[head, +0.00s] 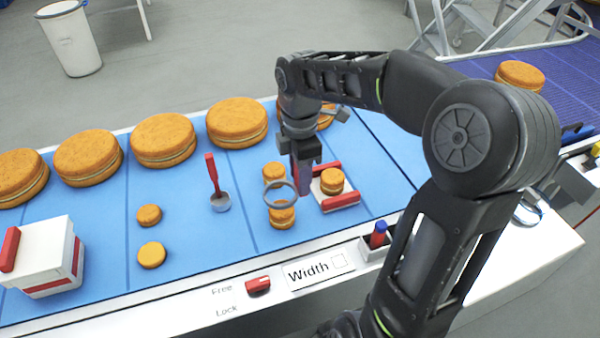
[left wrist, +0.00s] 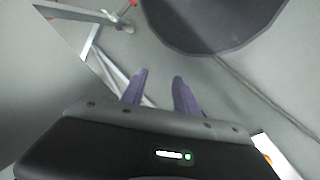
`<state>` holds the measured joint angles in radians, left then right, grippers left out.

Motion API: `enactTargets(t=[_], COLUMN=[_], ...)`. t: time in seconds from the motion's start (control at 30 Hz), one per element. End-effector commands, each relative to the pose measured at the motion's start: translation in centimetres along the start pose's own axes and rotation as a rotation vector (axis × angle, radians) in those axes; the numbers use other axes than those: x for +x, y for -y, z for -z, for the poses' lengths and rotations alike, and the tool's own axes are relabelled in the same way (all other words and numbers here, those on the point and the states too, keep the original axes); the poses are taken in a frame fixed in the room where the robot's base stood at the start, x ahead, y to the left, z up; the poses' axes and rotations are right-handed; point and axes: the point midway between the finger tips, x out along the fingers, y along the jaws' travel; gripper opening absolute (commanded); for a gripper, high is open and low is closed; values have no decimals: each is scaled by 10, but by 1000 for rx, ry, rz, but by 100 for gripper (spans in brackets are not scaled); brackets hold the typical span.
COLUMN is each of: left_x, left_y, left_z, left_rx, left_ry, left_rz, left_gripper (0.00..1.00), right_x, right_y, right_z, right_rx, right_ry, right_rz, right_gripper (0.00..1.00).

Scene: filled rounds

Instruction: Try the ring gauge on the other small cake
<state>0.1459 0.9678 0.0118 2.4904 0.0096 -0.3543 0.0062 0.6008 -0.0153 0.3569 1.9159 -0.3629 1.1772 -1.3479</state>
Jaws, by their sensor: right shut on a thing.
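My right gripper (head: 303,186) is shut on the grey ring gauge (head: 267,188). The ring hangs out to the left of the fingers, between two small filled cakes in the picture. It overlaps the lower edge of the far small cake (head: 274,170) and the top of the near small cake (head: 282,217). I cannot tell whether it touches either one. A third small cake (head: 332,178) sits on a white holder with red sides (head: 341,201), right of the gripper. My left gripper (left wrist: 160,92) shows only in the left wrist view, open and empty, over grey floor.
Large filled cakes (head: 163,138) line the back of the blue surface (head: 190,262). A red-handled spoon (head: 214,178), two small single rounds (head: 149,215) and a white box (head: 45,255) stand left. A "Width" label (head: 318,268) and red switch (head: 258,286) line the front edge.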

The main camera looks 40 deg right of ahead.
Motion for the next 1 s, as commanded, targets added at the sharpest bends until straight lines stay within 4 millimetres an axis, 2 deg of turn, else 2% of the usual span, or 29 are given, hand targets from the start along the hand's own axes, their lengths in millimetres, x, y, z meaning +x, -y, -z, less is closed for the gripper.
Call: enactTargets(t=[0.03,0.37,1.0], left_x=[6,22,17], left_y=[2,6,4], left_z=[0,3,3], left_rx=[1,5,5], left_ry=[-1,-7,-6], left_rz=[-1,-7,-7], left_gripper=[36,36,36], right_x=[7,30,27], right_y=[0,0,0], right_z=[0,0,0], right_rx=[0,-1,-1], right_ry=[0,0,0], right_rz=[0,-1,-1], right_gripper=[0,0,0])
